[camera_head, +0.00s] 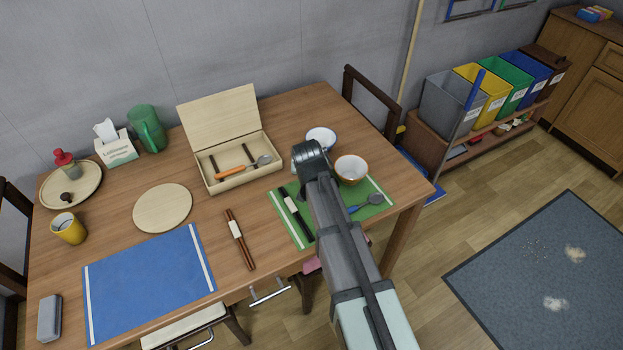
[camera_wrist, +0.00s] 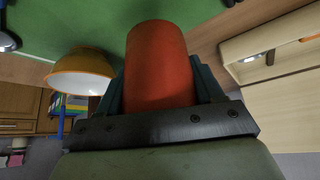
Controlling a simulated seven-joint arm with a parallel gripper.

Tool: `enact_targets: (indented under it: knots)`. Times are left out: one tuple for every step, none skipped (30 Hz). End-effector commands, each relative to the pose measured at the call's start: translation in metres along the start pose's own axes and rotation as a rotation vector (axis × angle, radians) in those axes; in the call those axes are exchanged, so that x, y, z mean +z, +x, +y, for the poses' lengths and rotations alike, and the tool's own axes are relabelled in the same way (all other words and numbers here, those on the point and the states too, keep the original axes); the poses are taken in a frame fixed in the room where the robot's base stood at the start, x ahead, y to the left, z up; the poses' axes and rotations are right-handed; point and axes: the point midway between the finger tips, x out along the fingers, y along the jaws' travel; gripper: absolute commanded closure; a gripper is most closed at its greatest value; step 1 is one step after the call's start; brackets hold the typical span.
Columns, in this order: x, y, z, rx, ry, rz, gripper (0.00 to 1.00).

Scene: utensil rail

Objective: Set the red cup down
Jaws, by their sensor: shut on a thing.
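The red cup (camera_wrist: 158,65) shows in the wrist view, between the two dark fingers of my gripper (camera_wrist: 160,90). The fingers are shut on its sides. In the head view my gripper (camera_head: 310,155) is over the back of the green placemat (camera_head: 345,224), left of the orange-rimmed bowl (camera_head: 351,169); the cup is hidden there behind my arm. The green placemat (camera_wrist: 205,22) lies beyond the cup in the wrist view. I cannot tell whether the cup touches it.
The orange bowl (camera_wrist: 82,72) is close on one side of the cup. A white bowl (camera_head: 321,138) stands behind my gripper, and the open wooden box (camera_head: 233,185) is to its left. Dark chopsticks (camera_head: 295,213) and a blue-grey spoon (camera_head: 365,206) lie on the green placemat.

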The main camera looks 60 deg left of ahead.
Motion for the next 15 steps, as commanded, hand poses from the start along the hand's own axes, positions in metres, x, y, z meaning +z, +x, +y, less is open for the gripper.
enact_targets:
  knots:
    - [0.002, 0.002, 0.0, 0.0, 0.0, 0.0, 0.63]
    - [0.002, 0.004, 0.0, 0.0, 0.0, -0.001, 0.63]
    - [0.004, 0.006, 0.0, 0.0, 0.0, -0.001, 0.63]
    - [0.006, 0.008, 0.0, 0.001, 0.0, -0.002, 0.63]
    - [0.007, 0.011, 0.0, 0.001, 0.0, -0.002, 0.63]
    - [0.01, 0.015, 0.0, 0.001, -0.001, -0.002, 0.63]
    - [0.011, 0.018, 0.0, 0.001, -0.001, -0.002, 0.63]
    - [0.013, 0.021, 0.0, 0.0, -0.001, -0.001, 0.63]
    - [0.016, 0.025, 0.0, 0.0, -0.001, -0.002, 0.63]
    - [0.018, 0.028, 0.0, 0.001, 0.0, -0.002, 0.63]
    - [0.019, 0.03, 0.0, 0.001, 0.0, -0.002, 0.63]
    - [0.021, 0.032, 0.0, 0.001, 0.0, -0.002, 0.63]
    - [0.021, 0.032, 0.0, 0.0, 0.0, -0.001, 0.63]
    - [0.021, 0.032, 0.0, 0.0, 0.0, 0.0, 0.63]
    - [0.021, 0.032, 0.0, 0.0, 0.0, 0.0, 0.63]
